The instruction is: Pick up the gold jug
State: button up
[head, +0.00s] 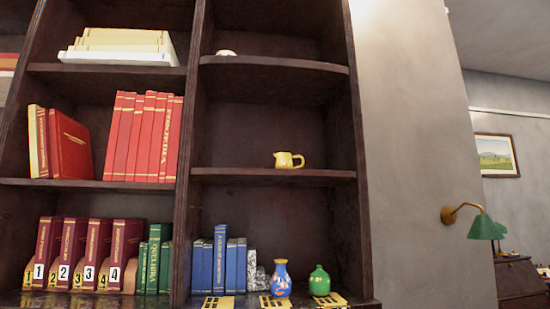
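The gold jug (285,160) is a small yellow-gold vessel with a spout on its left and a handle on its right. It stands upright near the front edge of the middle shelf (235,174) in the right-hand section of the dark bookcase. Nothing touches it and nothing hides it. My gripper is not in view.
Below stand a blue vase (281,279), a green vase (319,281) and several blue books (220,262). A small pale object (226,52) lies on the shelf above. A dark upright divider (189,150) bounds the jug's section. The shelf beside the jug is clear.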

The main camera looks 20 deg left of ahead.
aim_at(284, 160)
jog(key=z, duration=0.1)
jog(key=k, duration=0.15)
jog(key=u, duration=0.9)
